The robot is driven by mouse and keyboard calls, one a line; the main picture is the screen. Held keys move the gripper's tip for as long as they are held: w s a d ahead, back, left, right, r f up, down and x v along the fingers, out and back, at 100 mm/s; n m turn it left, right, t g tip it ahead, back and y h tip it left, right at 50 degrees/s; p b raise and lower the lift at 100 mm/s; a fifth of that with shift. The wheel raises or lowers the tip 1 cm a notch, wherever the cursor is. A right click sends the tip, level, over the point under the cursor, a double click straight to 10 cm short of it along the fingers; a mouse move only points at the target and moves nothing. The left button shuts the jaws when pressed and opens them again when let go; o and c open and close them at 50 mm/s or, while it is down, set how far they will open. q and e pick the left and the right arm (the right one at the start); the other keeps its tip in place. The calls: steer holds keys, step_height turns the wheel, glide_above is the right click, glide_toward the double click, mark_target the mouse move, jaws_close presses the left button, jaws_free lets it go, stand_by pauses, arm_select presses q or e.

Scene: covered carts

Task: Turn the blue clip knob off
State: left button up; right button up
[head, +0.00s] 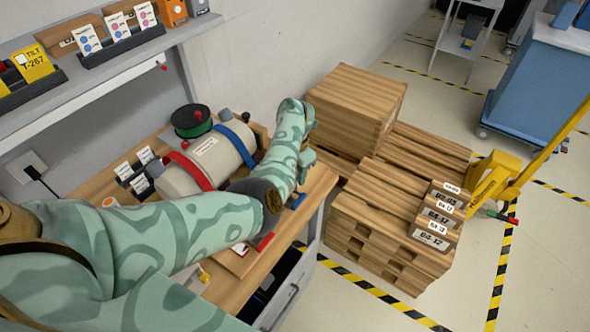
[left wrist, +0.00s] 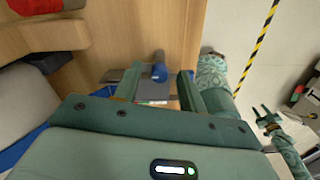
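In the head view my left gripper (head: 306,160) is at the bench's right edge, mostly hidden by my arm. A blue bar (head: 299,201) lies just below it there. My right gripper (left wrist: 265,115) shows small at the right of the left wrist view, over the floor, its two prongs apart.
A beige drum (head: 203,150) with red and blue straps lies on the bench (head: 235,290). A red bar (head: 265,241) is near the bench edge. Stacked wooden crates (head: 385,230) stand to the right. A shelf (head: 110,72) with cards hangs at upper left.

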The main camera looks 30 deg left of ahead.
arm_select(q)
step_height(320, 180, up, 16)
steer(key=p, duration=0.5)
steer(key=shift+r, duration=0.15)
